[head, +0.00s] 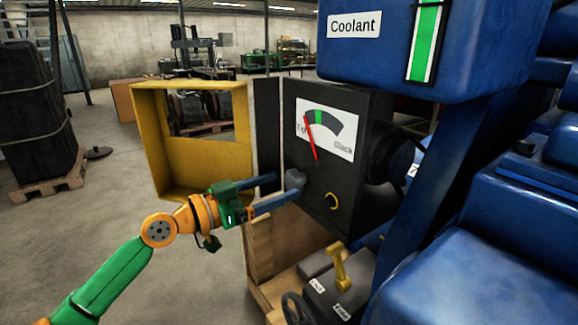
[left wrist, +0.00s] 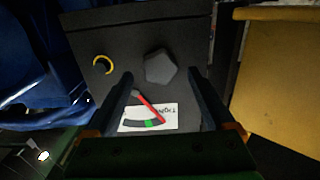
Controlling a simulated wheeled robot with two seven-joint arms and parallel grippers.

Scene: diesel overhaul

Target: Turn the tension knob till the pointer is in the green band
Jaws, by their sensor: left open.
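The tension knob is a grey, many-sided knob (head: 295,179) low on the dark panel (head: 322,185); it also shows in the left wrist view (left wrist: 159,67). Above it is a white gauge (head: 341,142) marked Tight and Slack. Its red pointer (head: 311,138) stands left of the green band (head: 319,117), on the Tight side. My left gripper (head: 288,186) is open, its fingers pointing at the panel. In the left wrist view the knob appears between the fingertips (left wrist: 160,74); I cannot tell whether they touch it. My right gripper is not in view.
A yellow open frame (head: 245,155) stands left of the panel, close above my left wrist. A yellow ring (head: 333,201) is right of the knob. Below are a yellow lever (head: 340,265) and a dark handwheel (head: 297,308). The blue engine (head: 480,240) fills the right side.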

